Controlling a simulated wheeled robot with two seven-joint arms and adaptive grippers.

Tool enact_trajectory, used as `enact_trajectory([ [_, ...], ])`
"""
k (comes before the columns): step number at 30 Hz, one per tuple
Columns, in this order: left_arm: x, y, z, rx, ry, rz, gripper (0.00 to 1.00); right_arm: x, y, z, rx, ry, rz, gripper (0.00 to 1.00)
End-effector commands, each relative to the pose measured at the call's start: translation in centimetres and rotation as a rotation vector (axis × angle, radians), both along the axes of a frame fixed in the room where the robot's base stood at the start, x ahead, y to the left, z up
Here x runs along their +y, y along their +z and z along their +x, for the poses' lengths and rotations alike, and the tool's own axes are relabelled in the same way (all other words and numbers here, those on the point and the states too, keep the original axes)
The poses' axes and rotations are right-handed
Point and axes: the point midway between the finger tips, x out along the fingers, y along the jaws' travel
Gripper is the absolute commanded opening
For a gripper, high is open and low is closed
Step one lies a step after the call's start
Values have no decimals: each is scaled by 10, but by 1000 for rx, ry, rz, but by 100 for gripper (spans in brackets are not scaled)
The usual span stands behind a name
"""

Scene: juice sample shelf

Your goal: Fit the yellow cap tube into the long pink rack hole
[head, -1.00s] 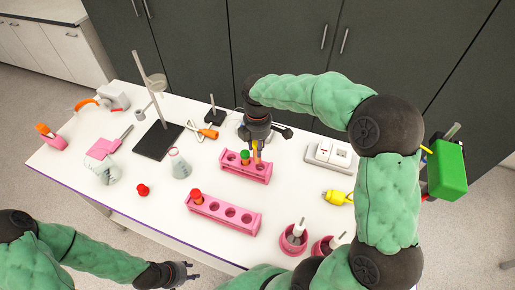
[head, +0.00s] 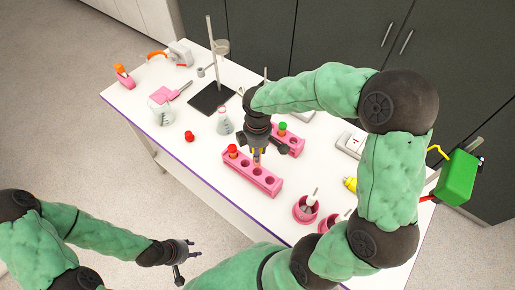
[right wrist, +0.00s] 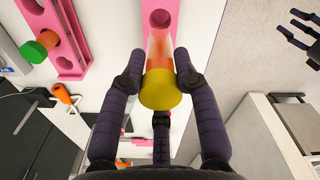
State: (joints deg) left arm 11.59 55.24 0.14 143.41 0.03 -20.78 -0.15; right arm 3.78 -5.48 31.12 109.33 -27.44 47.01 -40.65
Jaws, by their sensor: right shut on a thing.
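The yellow cap tube (right wrist: 160,92) is held between the fingers of my right gripper (right wrist: 160,85), cap toward the wrist camera. Its clear body with orange contents points at the long pink rack (right wrist: 173,10). An open hole of that rack (right wrist: 160,19) shows just past the tube's far end; I cannot tell whether the end touches the rack. In the head view my right gripper (head: 256,152) is over the long pink rack (head: 262,187), hiding part of it. A red cap tube (head: 232,150) stands in the rack's left end. My left gripper (head: 189,258) is open and empty, off the table's front edge.
The shorter pink rack (head: 297,145) with a green cap tube (head: 282,128) is behind. Pink round holders (head: 305,209) stand right of the long rack. A flask (head: 224,122), a red cap (head: 189,135) and a stand base (head: 212,97) are left. The front left table is clear.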

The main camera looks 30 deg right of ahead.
Motion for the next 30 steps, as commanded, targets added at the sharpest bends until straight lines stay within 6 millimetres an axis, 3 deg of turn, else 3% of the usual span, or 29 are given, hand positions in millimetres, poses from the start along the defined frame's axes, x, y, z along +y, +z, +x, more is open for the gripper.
enact_trajectory([
  [17,0,-34,0,0,0,0,40,0,-41,0,0,1,0,0],
  [30,0,-29,0,0,0,0,40,0,-37,0,0,1,0,0],
])
